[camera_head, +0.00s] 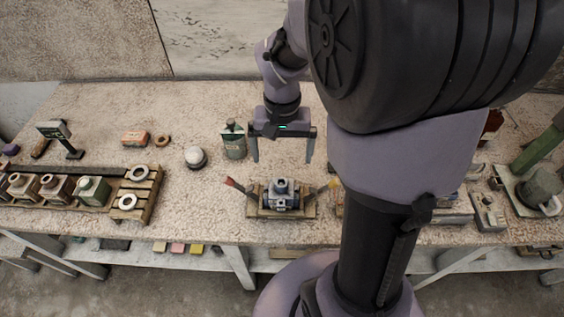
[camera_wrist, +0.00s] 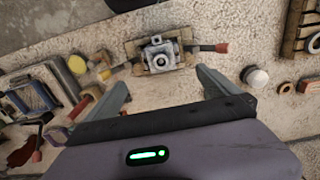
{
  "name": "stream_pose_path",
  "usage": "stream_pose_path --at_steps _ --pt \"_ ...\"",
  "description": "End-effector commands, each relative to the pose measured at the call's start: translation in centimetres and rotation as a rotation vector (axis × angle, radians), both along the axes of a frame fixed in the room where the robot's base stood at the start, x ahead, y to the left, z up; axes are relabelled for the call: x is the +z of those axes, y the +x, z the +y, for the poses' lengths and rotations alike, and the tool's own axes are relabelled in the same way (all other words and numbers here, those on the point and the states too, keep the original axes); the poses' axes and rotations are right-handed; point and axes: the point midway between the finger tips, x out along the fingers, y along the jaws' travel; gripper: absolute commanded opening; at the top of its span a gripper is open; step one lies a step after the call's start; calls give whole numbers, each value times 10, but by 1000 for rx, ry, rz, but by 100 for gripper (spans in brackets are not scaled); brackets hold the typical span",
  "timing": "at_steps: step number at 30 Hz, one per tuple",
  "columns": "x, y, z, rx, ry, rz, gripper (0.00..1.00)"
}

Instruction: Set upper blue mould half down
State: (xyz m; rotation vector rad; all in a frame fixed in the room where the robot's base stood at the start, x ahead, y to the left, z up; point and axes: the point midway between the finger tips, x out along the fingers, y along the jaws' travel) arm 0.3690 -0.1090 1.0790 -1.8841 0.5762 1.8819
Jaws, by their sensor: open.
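A grey-blue mould (camera_head: 281,192) with a round opening on top sits on a wooden cradle (camera_head: 254,212) near the front of the bench. The mould also shows in the wrist view (camera_wrist: 160,56), beyond my fingertips. I cannot tell its upper half from its lower half. My gripper (camera_head: 282,160) is open and empty, its two fingers pointing down above and behind the mould, apart from it. In the wrist view my gripper (camera_wrist: 161,77) has its fingers spread with only bench between them. No other clearly blue mould half shows.
Clamp handles with red (camera_head: 229,181) and yellow (camera_head: 334,184) ends flank the cradle. A green bottle (camera_head: 234,142) and a white sphere (camera_head: 195,157) stand to the left. Brown and green moulds (camera_head: 92,189) line a rack at far left. My arm hides much of the right side.

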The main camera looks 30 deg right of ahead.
Motion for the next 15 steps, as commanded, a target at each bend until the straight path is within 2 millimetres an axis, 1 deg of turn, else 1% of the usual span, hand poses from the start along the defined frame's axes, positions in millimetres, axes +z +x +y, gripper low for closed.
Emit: stream_pose_path --at_steps 1,3,5,8,9,11,12,15 --pt "9 0 0 -1 0 0 100" --pt "15 0 0 0 -1 -2 100" --pt "24 -2 7 8 0 -23 100" --pt "60 -17 41 47 6 -131 100" --pt "76 -28 59 70 14 -190 100" --pt "95 -48 85 105 32 -278 100" --pt "105 -62 101 128 46 -335 100" --pt "118 -92 130 176 85 -450 100"
